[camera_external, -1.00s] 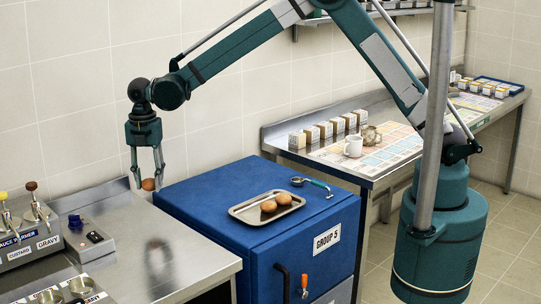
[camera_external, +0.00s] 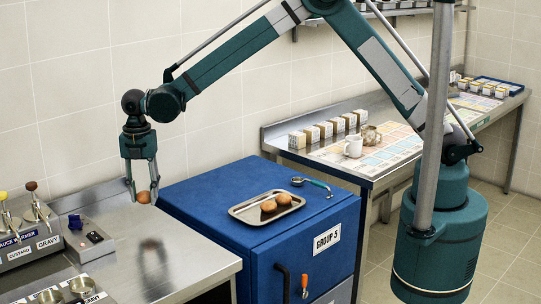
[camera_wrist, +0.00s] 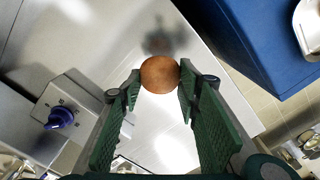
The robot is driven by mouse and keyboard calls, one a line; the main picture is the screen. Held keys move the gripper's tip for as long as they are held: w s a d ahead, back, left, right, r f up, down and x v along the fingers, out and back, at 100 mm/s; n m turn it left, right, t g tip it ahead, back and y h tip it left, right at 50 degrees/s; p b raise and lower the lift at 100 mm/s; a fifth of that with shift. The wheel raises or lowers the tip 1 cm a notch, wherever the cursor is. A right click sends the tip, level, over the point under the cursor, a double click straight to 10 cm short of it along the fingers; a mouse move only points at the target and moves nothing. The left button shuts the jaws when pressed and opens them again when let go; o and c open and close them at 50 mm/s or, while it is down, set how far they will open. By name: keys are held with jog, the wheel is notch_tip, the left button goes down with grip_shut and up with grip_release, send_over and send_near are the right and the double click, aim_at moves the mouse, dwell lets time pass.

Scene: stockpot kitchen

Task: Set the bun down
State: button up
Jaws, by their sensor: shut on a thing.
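A round brown bun (camera_external: 143,197) is held between the fingertips of my gripper (camera_external: 142,190), above the left steel counter (camera_external: 185,255). In the wrist view the bun (camera_wrist: 160,74) sits at the tips of the two green finger pads, and my gripper (camera_wrist: 158,85) is shut on it. A dark blurred reflection shows on the steel below, with a gap under the bun. Two more buns (camera_external: 268,206) lie on a steel tray (camera_external: 290,210) on the blue cabinet.
The blue cabinet (camera_external: 190,195) stands right of the counter, with a green-handled tool (camera_external: 318,184) on top. A sauce warmer (camera_external: 20,250) and a control box with a blue knob (camera_external: 75,222) occupy the counter's left. The counter's middle is bare.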

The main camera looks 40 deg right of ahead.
aim_at(144, 193)
jog(key=shift+f, duration=1.95)
jog(key=shift+f, duration=1.85)
jog(key=shift+f, duration=0.2)
jog(key=o, duration=0.9)
jog(key=shift+c, duration=0.2)
jog(key=shift+r, duration=0.15)
notch_tip(144, 193, up, 12)
jog(key=shift+r, duration=0.1)
